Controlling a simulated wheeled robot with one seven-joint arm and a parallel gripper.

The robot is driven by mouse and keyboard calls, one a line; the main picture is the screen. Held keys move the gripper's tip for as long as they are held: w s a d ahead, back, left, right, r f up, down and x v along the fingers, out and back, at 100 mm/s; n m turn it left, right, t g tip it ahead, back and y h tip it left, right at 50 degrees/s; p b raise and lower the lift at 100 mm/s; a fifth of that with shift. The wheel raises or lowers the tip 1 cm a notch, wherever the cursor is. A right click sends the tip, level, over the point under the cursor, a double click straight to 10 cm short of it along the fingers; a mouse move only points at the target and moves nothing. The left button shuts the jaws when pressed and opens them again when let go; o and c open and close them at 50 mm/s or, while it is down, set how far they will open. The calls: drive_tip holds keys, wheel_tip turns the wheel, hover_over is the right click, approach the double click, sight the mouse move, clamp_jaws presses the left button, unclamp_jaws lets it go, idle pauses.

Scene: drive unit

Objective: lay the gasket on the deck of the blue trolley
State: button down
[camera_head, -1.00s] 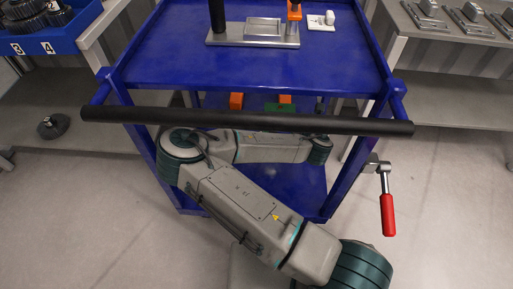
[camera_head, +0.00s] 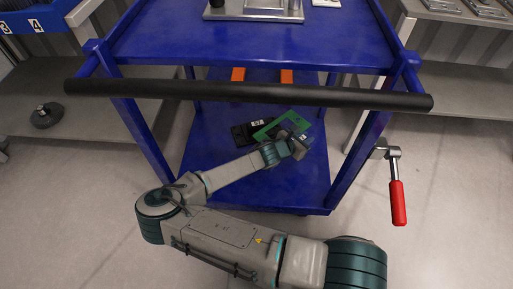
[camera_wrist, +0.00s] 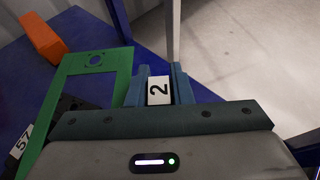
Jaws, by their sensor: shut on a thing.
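The gasket is a flat green rectangular frame (camera_head: 268,130) over the lower deck (camera_head: 215,150) of the blue trolley. In the wrist view the gasket (camera_wrist: 122,62) reaches up to the left finger. My gripper (camera_head: 297,147) is inside the trolley, below the push bar. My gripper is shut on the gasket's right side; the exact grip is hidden. I cannot tell whether the gasket touches the deck.
A black part (camera_head: 243,133) with a white tag lies on the lower deck, partly under the gasket. Orange blocks (camera_head: 238,75) stand farther back. The black push bar (camera_head: 250,92) and blue posts (camera_head: 360,140) bound the opening. The front of the lower deck is bare.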

drive_tip(key=b, duration=0.5)
hover_over(278, 176)
wheel_tip(278, 176, down, 7)
drive_tip(key=shift+w, duration=0.15)
wheel_tip(278, 176, down, 4)
drive_tip(key=b, duration=0.2)
drive_tip(key=shift+b, duration=0.4)
drive_tip(key=c, duration=1.3)
unclamp_jaws()
drive_tip(key=p+v, duration=0.5)
drive_tip(key=v, duration=0.6)
drive_tip(key=shift+w+r, duration=0.1)
drive_tip(key=shift+r, duration=0.1)
drive_tip(key=shift+s+a+r+p, duration=0.1)
drive_tip(key=shift+s+a+p, duration=0.25)
drive_tip(key=shift+s, duration=0.05)
drive_tip(key=shift+s, duration=0.1)
